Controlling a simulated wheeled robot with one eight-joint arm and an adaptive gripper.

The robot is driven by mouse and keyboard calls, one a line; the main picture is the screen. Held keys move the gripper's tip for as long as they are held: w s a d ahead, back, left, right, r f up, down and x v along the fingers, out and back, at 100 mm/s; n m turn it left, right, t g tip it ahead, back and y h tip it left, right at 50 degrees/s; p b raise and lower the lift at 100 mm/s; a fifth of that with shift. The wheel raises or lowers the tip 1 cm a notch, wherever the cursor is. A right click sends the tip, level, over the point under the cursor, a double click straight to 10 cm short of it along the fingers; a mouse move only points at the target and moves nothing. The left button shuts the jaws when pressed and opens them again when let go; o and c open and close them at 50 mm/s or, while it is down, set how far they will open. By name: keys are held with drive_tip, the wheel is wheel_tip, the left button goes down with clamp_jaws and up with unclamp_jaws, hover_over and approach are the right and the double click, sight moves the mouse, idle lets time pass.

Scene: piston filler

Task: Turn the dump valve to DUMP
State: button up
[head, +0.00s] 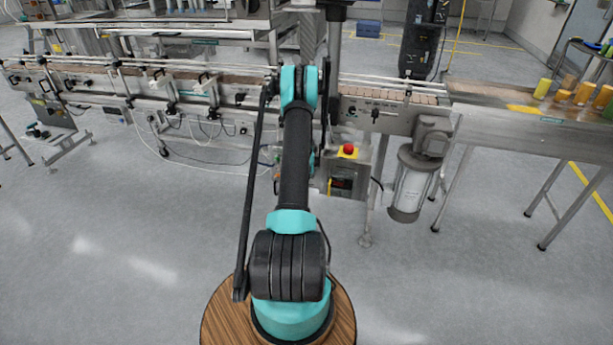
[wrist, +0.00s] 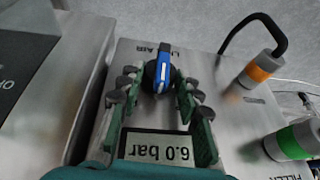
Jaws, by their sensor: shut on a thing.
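The dump valve's blue handle (wrist: 162,68) is in the wrist view, on a black round base on a metal panel (wrist: 205,75). The handle points nearly straight up and down the picture. My gripper (wrist: 154,84) has its green fingers on either side of the valve and is shut on it. Lettering behind the handle is partly covered; "AIR" can be read. A display (wrist: 158,148) between the fingers reads 6.0 bar, upside down. In the head view my own arm hides the gripper and the valve.
An orange-collared fitting (wrist: 262,68) with a black hose and a green-collared fitting (wrist: 292,142) stand right of the valve. In the head view, a red button (head: 348,150) tops a control box beside my arm. A conveyor (head: 390,103) crosses behind; the near floor is clear.

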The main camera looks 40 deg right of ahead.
drive_tip(key=shift+w+a+f+n+g+h, duration=0.1)
drive_tip(key=shift+w+a+n+g+h, duration=0.15)
drive_tip(key=shift+g+h, duration=0.7)
drive_tip(key=shift+w+a+f+n+g+h, duration=0.1)
drive_tip(key=shift+w+n+g+h, duration=0.2)
drive_tip(key=shift+g+h, duration=0.65)
drive_tip(key=shift+w+a+f+n+g+h, duration=0.1)
drive_tip(key=shift+a+n+g+h, duration=0.2)
drive_tip(key=shift+g+h, duration=0.65)
drive_tip(key=shift+d, duration=0.1)
drive_tip(key=o, duration=1.2)
drive_tip(key=shift+c, duration=0.2)
drive_tip(key=shift+r, duration=0.1)
drive_tip(key=v, duration=1.2)
drive_tip(key=shift+w+d, duration=0.1)
drive_tip(key=shift+w, duration=0.05)
